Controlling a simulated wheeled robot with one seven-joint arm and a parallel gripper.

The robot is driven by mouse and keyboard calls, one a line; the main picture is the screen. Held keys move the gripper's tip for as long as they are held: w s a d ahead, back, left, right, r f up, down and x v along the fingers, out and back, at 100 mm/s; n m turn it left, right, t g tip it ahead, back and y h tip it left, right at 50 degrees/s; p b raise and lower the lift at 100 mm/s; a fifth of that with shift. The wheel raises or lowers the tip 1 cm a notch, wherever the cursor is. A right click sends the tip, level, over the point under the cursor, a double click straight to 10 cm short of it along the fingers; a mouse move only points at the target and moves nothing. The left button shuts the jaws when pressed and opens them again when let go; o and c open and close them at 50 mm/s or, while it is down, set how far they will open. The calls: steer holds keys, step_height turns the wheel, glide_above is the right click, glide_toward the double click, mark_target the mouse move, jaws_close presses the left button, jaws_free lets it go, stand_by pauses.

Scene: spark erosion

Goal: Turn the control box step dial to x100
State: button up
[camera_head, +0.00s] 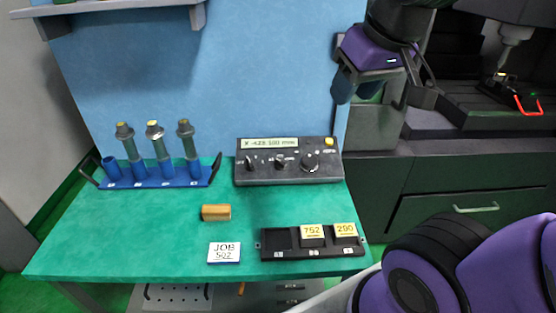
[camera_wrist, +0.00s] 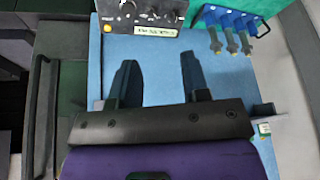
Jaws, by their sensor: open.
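The dark grey control box (camera_head: 288,178) stands on the green bench near its back right. Its display reads roughly "X -428.100", with small print. Its face has a left knob (camera_head: 249,165), a middle knob (camera_head: 281,160) and a larger right dial (camera_head: 310,160). Their labels and pointer settings are too small to read. In the wrist view the box (camera_wrist: 150,17) appears upside down at the top edge, partly cut off. My gripper (camera_head: 354,98) is open and empty, above and to the right of the box, apart from it. Its spread fingers (camera_wrist: 158,62) show in the wrist view.
A blue rack (camera_head: 160,183) with several tool holders stands at left. A brass block (camera_head: 216,212), a "JOB 502" card (camera_head: 224,252) and a black tray (camera_head: 280,242) with yellow tags lie in front. A blue panel (camera_head: 220,90) rises behind. A machine (camera_head: 475,130) stands at right.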

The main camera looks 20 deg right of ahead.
steer(key=w+f+n+g, duration=0.1)
steer(key=w+f, duration=0.2)
steer(key=w, duration=0.6)
steer(key=n+g+h, duration=0.2)
steer(key=n+h, duration=0.2)
glide_toward(277, 159)
steer(key=x, duration=0.9)
steer(key=shift+w+d+f, duration=0.1)
steer(key=shift+d+f, duration=0.05)
steer(key=shift+f, duration=0.15)
jaws_close()
